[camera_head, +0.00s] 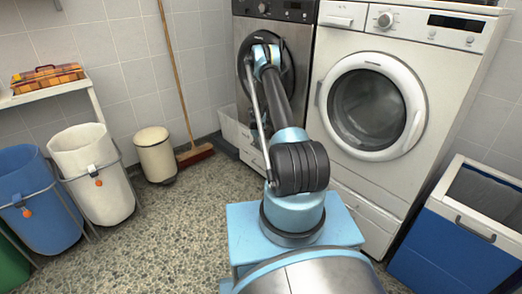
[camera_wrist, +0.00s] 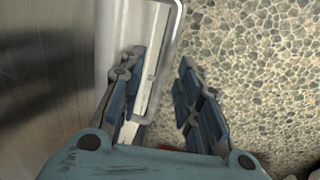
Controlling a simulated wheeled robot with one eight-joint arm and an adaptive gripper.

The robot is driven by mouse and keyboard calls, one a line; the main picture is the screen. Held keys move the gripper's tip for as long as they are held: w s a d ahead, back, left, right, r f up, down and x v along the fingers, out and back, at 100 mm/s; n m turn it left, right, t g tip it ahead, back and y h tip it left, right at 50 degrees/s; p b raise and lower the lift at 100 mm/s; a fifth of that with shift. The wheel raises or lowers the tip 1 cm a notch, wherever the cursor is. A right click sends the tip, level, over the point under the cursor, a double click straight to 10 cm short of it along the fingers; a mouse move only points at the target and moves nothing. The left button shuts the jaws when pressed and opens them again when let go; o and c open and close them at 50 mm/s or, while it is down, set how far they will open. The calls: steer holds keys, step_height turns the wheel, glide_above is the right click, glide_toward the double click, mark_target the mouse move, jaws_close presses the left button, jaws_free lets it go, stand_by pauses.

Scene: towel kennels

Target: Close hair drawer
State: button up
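A white drawer (camera_head: 232,128) at the base of the grey front-loading machine (camera_head: 307,75) appears pulled out; my arm covers part of it. I cannot read a label on it. In the wrist view, a white drawer-like part with a pale rim (camera_wrist: 171,45) lies beside the machine's metal front. My gripper (camera_wrist: 160,58) is open and empty, with one finger over the white part and the other over the floor. The rim runs between the fingers; I cannot tell whether they touch it.
A white washer (camera_head: 440,75) stands right of the grey machine, with a blue bin (camera_head: 440,250) beside it. A broom (camera_head: 180,90), a cream bin (camera_head: 155,155), a white bin (camera_head: 92,175) and a blue bucket (camera_head: 40,205) stand left. The speckled floor (camera_head: 185,225) between is clear.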

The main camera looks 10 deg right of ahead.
step_height(320, 180, up, 9)
steer(key=a, duration=0.1)
steer(key=shift+s+a, duration=0.2)
steer(key=shift+s, duration=0.2)
steer(key=shift+s, duration=0.1)
